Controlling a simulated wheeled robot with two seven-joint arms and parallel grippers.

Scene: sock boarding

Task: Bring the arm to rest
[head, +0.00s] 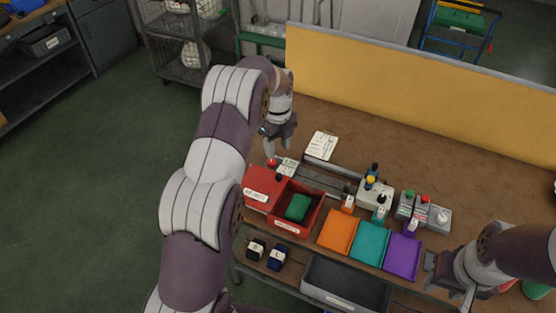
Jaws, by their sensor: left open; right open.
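My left arm reaches up across the view, bends at the top and hangs its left gripper (275,146) over the back left of the workbench (430,145). This gripper points down, open and empty, above and behind the red bin (284,225). My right gripper (448,287) is at the lower right, by the bench's front edge, right of the purple tray (402,255). It is open, with nothing visible between its fingers. A green folded item (298,207) lies in the red bin.
An orange tray (338,232) and a teal tray (370,243) stand beside the purple one. Behind them are small bottles and fixtures (375,194). A dark bin (345,286) and two dark rolled items (267,253) sit below the front edge. A yellow panel (420,90) closes the back.

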